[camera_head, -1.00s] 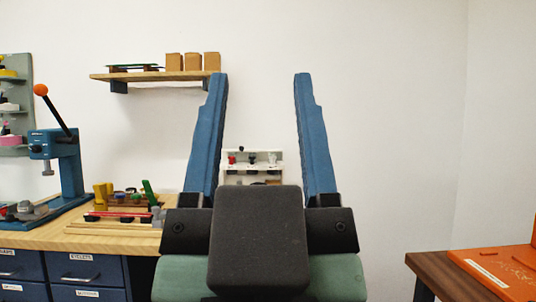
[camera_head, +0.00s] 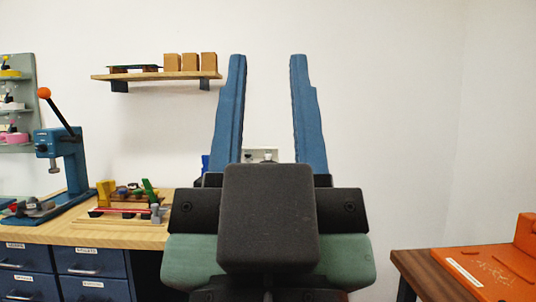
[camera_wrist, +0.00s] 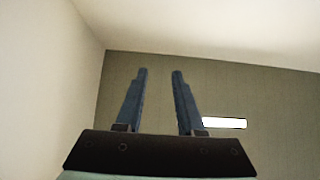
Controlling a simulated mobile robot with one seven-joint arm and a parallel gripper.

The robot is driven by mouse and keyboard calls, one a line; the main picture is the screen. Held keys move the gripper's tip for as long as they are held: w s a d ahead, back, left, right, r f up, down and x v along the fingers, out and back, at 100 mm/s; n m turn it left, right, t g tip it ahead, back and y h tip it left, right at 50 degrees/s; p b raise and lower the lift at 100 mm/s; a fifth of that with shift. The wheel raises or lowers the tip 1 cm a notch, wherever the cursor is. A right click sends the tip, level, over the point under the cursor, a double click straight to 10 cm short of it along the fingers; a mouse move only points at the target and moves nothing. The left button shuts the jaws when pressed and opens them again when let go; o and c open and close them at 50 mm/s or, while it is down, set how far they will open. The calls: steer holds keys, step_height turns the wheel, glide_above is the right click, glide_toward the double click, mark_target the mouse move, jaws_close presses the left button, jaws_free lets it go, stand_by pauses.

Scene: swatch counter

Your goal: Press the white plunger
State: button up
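The white plunger cannot be clearly made out. Between my gripper's fingers, the head view shows part of a small white panel (camera_head: 250,155) with a pale knob (camera_head: 268,155) on it; whether this knob is the white plunger I cannot tell. Most of the panel is hidden behind my gripper. My gripper (camera_head: 268,60) points up in front of the wall, its two blue fingers apart with nothing between them. In the wrist view, my gripper (camera_wrist: 160,71) is also empty, with a narrow gap between the fingertips.
A wooden bench (camera_head: 120,237) with blue drawers stands at the left, carrying a blue lever press (camera_head: 72,160) and several small parts. A wall shelf (camera_head: 160,75) holds small brown boxes. An orange case (camera_head: 490,270) lies on a brown table at the right. The wrist view shows a white strip (camera_wrist: 224,123).

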step_height(320, 180, up, 5)
steer(key=p, duration=0.4)
steer(key=shift+f, duration=0.1)
jaws_close()
step_height(320, 180, up, 22)
steer(key=p, duration=2.3)
steer(key=shift+r, duration=0.2)
steer(key=shift+w, duration=0.1)
